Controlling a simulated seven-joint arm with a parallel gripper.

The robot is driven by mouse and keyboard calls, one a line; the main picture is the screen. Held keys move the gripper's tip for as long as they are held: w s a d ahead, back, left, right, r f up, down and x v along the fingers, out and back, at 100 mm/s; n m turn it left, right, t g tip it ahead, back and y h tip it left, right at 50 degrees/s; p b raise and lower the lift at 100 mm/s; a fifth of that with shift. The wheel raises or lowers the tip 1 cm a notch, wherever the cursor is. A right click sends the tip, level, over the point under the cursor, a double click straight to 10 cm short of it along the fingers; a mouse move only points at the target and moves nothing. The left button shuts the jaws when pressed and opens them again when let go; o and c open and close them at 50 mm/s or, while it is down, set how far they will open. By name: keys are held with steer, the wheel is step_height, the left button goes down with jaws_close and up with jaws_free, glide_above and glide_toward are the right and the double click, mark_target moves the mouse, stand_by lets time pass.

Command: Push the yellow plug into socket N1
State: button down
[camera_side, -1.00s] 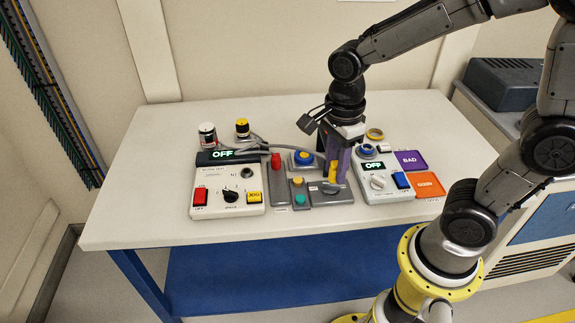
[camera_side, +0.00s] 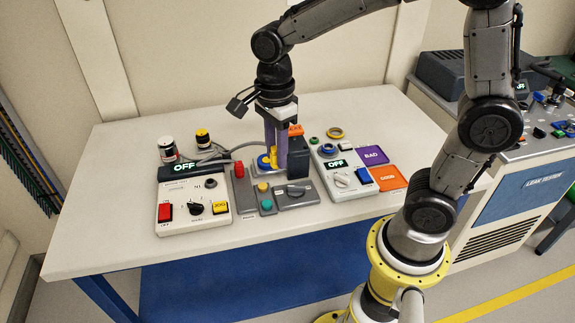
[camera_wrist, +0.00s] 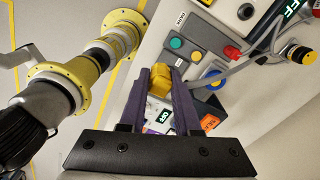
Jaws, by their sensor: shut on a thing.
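My gripper (camera_side: 275,160) has purple fingers shut on a yellow plug (camera_wrist: 160,82), which also shows low between the fingers in the side view (camera_side: 273,155). A grey cable (camera_side: 240,149) curves in from the left towards it. The fingers point down among the devices at mid-table, beside the blue round button. Socket N1 (camera_side: 210,182) is a dark round opening on the white control box (camera_side: 180,216) to the left, under its OFF display. The plug is clearly apart from the socket. The plug's lower end is hard to make out.
A dark block (camera_side: 298,160) is close right of the fingers. The table's left is clear.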

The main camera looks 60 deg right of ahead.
steer(key=w+a+r, duration=0.1)
steer(key=w, duration=1.2)
glide_above(210, 181)
step_height(210, 181, down, 5)
steer(key=shift+s+f, duration=0.1)
steer(key=shift+f, duration=3.7)
steer(key=shift+f, duration=0.5)
steer(key=c, duration=0.5)
jaws_free()
steer(key=shift+c, duration=0.2)
